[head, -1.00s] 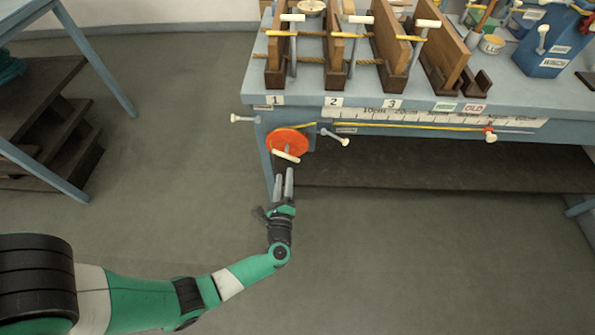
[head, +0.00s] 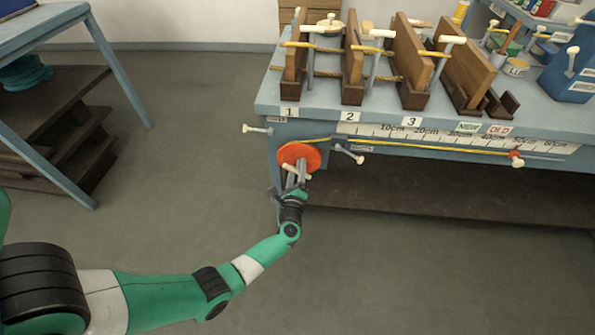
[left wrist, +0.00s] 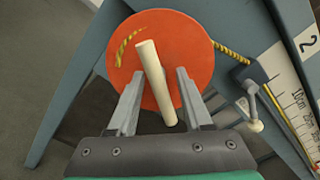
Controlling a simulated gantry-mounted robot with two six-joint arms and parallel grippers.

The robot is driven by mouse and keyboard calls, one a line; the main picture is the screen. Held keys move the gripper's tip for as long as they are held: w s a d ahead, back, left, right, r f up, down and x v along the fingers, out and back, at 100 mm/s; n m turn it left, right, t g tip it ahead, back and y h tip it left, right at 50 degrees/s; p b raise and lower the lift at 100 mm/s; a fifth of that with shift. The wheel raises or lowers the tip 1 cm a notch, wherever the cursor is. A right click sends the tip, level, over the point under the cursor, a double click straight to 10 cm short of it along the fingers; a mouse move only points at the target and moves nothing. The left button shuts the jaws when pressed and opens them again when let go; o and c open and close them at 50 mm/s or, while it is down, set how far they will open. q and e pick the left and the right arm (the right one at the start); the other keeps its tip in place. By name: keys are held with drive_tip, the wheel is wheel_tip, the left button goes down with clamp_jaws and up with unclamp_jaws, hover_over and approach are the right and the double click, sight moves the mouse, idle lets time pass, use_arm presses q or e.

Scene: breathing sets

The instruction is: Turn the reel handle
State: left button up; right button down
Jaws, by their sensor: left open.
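The orange reel (head: 299,154) is mounted on the front left of the blue workbench, under the number 1 label. Its pale handle (head: 291,171) sticks out in front of the disc. The left wrist view shows the orange reel (left wrist: 178,50) with yellow cord on it, and the cream handle (left wrist: 156,82) tilted across it. My left gripper (head: 297,174) is at the reel. In the left wrist view its open fingers (left wrist: 157,100) stand on either side of the handle, with a gap visible at each side. My right gripper is not in view.
A pale-ended lever (head: 349,154) is right of the reel, and a knob (head: 257,130) is at its left. A yellow cord (head: 420,148) runs along the ruler to a red marker (head: 516,158). Wooden boards (head: 410,55) stand on the benchtop. Floor in front is clear.

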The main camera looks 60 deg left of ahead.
use_arm(q)
drive_tip(key=shift+a, duration=0.15)
clamp_jaws()
drive_tip(key=shift+m, duration=0.3)
idle(0.3)
